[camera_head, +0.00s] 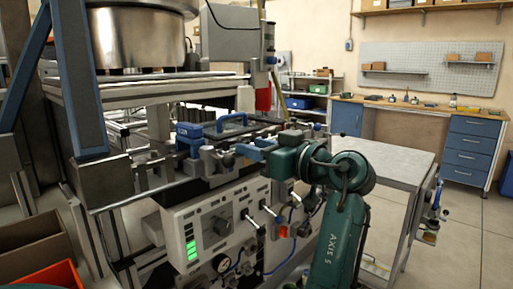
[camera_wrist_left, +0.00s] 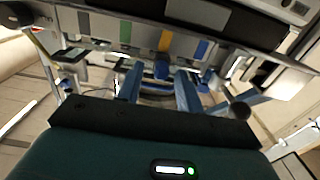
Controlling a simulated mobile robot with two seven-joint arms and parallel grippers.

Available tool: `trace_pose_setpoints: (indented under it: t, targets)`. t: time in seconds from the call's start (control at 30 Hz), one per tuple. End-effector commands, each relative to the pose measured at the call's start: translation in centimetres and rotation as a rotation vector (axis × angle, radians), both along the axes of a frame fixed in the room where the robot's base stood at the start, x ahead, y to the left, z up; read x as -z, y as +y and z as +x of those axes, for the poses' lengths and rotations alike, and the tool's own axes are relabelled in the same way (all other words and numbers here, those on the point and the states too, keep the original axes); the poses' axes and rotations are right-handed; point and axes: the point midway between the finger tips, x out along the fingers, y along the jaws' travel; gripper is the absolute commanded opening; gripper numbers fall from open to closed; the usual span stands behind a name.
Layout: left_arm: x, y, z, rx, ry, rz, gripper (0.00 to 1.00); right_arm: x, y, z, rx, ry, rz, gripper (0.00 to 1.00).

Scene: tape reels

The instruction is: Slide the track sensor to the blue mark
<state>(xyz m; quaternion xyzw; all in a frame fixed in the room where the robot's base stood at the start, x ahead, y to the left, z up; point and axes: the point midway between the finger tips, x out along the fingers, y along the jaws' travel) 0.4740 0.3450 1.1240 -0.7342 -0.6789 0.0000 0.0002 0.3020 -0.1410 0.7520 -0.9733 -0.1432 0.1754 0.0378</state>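My left gripper (camera_head: 252,147) is at the front of the track assembly on the machine. In the left wrist view its two blue fingers (camera_wrist_left: 160,92) are spread apart. A small blue block (camera_wrist_left: 162,67), which looks like the track sensor, shows between and beyond the fingertips. It lines up with a yellow mark (camera_wrist_left: 165,40). The fingers do not appear shut on it; contact cannot be told. The blue mark (camera_wrist_left: 202,49) is to the right of the yellow one; a green mark (camera_wrist_left: 125,31) is to the left. In the head view the sensor cannot be made out clearly. My right gripper is out of view.
A dark round knob (camera_wrist_left: 240,110) is right of the fingers in the wrist view. A control panel (camera_head: 225,225) with levers is below the track. A blue handle (camera_head: 232,121) and a metal bowl (camera_head: 138,38) are behind and above. A grey table (camera_head: 395,163) stands right.

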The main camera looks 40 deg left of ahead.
Motion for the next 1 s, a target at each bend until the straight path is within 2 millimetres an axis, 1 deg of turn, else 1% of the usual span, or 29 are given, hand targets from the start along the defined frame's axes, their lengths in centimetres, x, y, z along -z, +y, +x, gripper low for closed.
trace_pose_setpoints:
  t: [0.03, 0.07, 0.47, 0.5, 0.87, 1.0]
  targets:
    - [0.01, -0.01, 0.00, 0.000, 0.000, 0.000, 0.36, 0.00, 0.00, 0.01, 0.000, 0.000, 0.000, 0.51]
    - [0.01, 0.00, 0.00, 0.000, 0.000, 0.000, 0.34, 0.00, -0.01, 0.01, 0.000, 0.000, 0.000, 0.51]
    - [0.00, 0.01, 0.00, 0.000, 0.000, 0.000, 0.01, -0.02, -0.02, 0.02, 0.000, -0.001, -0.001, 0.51]
    - [0.00, 0.01, 0.00, 0.000, 0.000, 0.000, 0.00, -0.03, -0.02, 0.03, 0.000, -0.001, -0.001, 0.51]
    - [-0.01, 0.03, -0.02, 0.000, 0.000, 0.000, 0.00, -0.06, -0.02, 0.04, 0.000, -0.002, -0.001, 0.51]
    - [0.03, 0.60, -0.34, -0.001, -0.002, -0.002, 0.00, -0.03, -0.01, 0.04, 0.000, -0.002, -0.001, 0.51]
